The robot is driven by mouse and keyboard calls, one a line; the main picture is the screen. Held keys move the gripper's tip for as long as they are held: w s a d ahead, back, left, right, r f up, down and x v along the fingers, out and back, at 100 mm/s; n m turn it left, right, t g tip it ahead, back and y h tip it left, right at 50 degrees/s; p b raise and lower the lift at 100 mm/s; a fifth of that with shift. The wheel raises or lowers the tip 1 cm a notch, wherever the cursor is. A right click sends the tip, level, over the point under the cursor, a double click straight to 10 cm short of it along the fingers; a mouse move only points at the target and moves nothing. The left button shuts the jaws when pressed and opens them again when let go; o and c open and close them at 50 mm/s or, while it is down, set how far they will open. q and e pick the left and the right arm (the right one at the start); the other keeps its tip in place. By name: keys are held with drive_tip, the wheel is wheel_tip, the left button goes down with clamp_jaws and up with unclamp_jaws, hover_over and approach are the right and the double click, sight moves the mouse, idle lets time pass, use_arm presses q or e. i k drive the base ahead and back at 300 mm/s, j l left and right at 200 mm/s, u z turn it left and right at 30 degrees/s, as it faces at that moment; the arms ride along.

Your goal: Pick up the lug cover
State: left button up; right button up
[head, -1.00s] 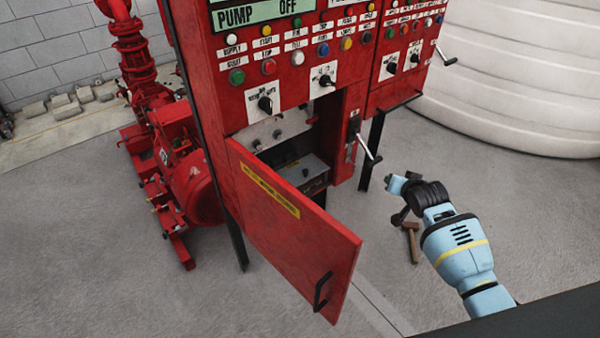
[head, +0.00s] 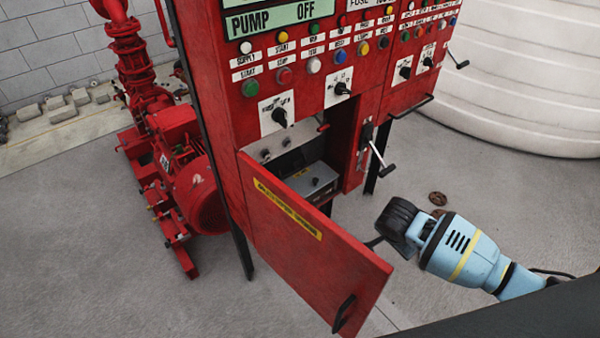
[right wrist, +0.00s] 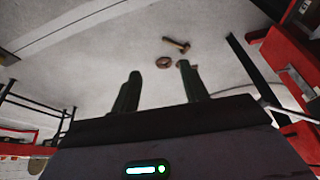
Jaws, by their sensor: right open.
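I cannot pick out the lug cover for certain in either view. The red cabinet's lower compartment stands open, with a grey box (head: 310,182) inside; the compartment's deeper part is dark and partly hidden by the open red door (head: 315,245). My right gripper (head: 374,243) is just right of the door, in front of the cabinet. In the right wrist view its two dark fingers (right wrist: 157,80) are apart with nothing between them but floor beyond. My left gripper is not in view.
The open door juts toward me, with a black handle (head: 343,313). A crank lever (head: 380,158) sticks out beside the compartment. Round brown items (head: 437,198) lie on the floor, and a hammer (right wrist: 177,45) shows in the wrist view. A red pump (head: 185,165) stands left.

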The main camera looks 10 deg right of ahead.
sight(306, 181)
drive_tip(key=i+j, duration=0.85)
drive_tip(key=i, duration=0.25)
